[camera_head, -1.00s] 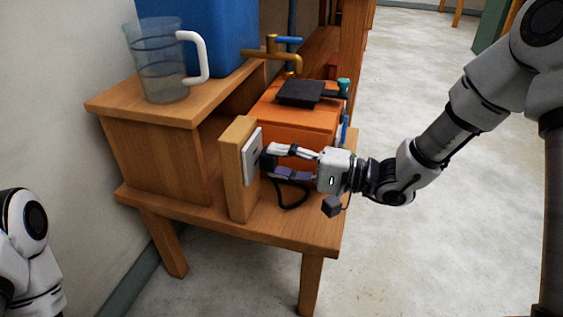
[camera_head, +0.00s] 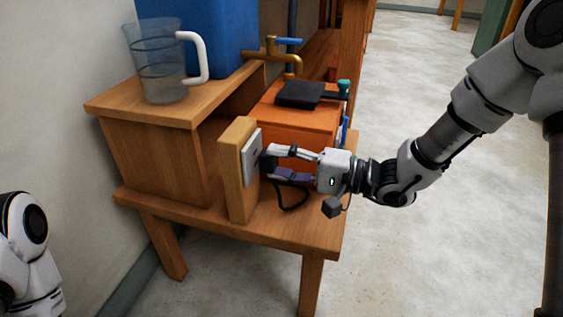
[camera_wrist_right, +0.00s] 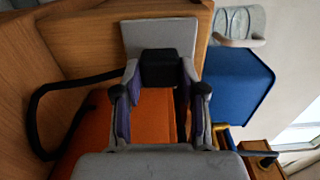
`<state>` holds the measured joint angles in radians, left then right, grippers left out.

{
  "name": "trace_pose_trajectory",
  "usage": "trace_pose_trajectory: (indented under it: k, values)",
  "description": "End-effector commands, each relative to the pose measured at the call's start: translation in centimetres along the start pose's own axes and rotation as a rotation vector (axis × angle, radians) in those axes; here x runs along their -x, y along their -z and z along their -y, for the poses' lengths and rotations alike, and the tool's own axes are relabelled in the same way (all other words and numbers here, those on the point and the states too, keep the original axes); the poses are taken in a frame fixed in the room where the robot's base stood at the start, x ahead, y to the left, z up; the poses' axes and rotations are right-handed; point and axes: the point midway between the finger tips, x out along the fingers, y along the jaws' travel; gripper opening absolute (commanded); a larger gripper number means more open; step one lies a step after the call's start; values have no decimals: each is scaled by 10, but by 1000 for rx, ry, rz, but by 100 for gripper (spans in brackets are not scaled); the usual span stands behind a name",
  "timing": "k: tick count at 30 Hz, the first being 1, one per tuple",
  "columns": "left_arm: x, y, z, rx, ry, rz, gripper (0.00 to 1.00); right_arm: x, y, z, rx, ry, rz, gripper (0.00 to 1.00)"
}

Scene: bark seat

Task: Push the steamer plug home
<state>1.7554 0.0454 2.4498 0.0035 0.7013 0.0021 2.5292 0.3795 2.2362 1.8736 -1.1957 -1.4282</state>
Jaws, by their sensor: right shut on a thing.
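The plug (camera_wrist_right: 160,68) is a dark block at the end of a black cord (camera_wrist_right: 38,110). My right gripper (camera_wrist_right: 158,88) is shut on it, one finger on each side. The plug is up against the face of a light grey socket plate (camera_wrist_right: 160,33); I cannot tell how deep it sits. In the head view the plate (camera_head: 251,157) is on a wooden post (camera_head: 235,170), and my right gripper (camera_head: 268,163) reaches it from the right. The steamer may be the orange box (camera_head: 300,122) behind. My left gripper is out of view.
A clear jug (camera_head: 163,75) with a white handle stands on the raised wooden shelf (camera_head: 150,110). A blue container (camera_head: 215,35) and a brass tap (camera_head: 272,55) are behind it. A black flat object (camera_head: 300,94) lies on the orange box. The floor to the right is open.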

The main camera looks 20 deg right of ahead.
Motion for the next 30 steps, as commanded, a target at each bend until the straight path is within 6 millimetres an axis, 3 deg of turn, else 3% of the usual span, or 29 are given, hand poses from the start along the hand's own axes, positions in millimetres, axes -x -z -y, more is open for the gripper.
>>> trace_pose_trajectory:
  k: [30]
  values:
    - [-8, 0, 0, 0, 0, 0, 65, -12, 0, 0, 0, 0, 0, 10]
